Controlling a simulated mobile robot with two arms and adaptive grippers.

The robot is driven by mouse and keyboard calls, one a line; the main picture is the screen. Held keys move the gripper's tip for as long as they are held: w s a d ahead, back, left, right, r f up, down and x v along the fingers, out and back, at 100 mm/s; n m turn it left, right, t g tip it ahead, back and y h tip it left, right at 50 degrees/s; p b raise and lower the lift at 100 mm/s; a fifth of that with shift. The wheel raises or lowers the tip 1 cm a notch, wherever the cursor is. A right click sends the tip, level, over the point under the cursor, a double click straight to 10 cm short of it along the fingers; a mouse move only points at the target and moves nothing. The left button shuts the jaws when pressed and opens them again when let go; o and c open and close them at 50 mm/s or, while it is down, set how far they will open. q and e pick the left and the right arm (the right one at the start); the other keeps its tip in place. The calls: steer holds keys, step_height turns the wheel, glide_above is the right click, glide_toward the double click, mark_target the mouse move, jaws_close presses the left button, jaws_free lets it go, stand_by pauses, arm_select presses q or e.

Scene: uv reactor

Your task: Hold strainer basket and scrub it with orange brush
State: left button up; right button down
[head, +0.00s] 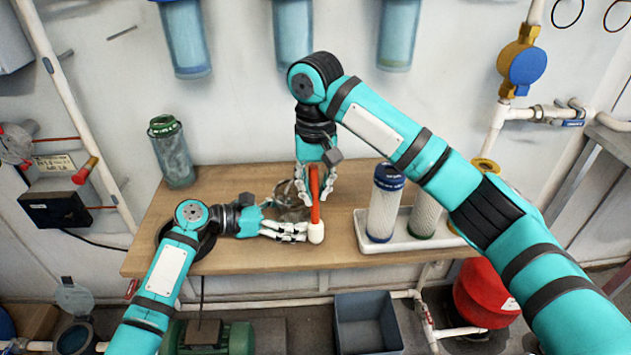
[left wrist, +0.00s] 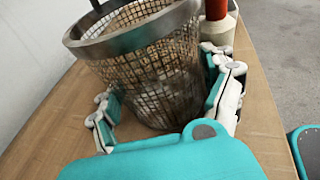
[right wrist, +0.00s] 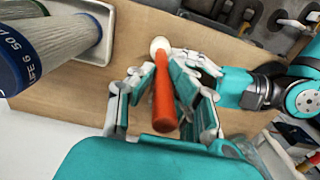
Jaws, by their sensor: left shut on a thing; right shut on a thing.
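The strainer basket (head: 290,198) is a metal mesh cup with a solid rim, on the wooden table and partly hidden by my grippers in the head view. In the left wrist view the basket (left wrist: 150,65) sits between the fingers of my left gripper (head: 285,230), which is shut on it low on its sides. My right gripper (head: 317,178) points down and is shut on the orange brush (head: 315,200). The brush hangs nearly upright, white end down, just right of the basket. The right wrist view shows its orange handle (right wrist: 165,95) between the fingers. I cannot tell whether brush and basket touch.
A white tray (head: 400,245) with filter cartridges (head: 384,203) stands on the table (head: 230,262) to the right. A clear canister with a green cap (head: 171,152) stands at the back left. A blue-grey bin (head: 368,325) is below the front edge.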

mark_target(312, 165)
arm_select(q)
steer(key=shift+d, duration=0.1)
arm_select(e)
steer(key=shift+s+d, duration=0.1)
steer(key=shift+s, duration=0.1)
steer(key=shift+r, duration=0.15)
steer(key=shift+r, duration=1.6)
steer(key=shift+w+a, duration=0.35)
steer(key=shift+w, duration=0.15)
steer(key=shift+s+d+r, duration=0.3)
steer(key=shift+s+r, duration=0.1)
steer(key=shift+r, duration=0.45)
steer(key=shift+s+d+r, duration=0.3)
steer(key=shift+s+r, duration=0.15)
steer(key=shift+r, duration=0.35)
steer(key=shift+s+d+r, duration=0.3)
steer(key=shift+s+r, duration=0.1)
steer(key=shift+r, duration=0.45)
arm_select(q)
steer(key=o, duration=0.7)
steer(key=shift+o, duration=0.2)
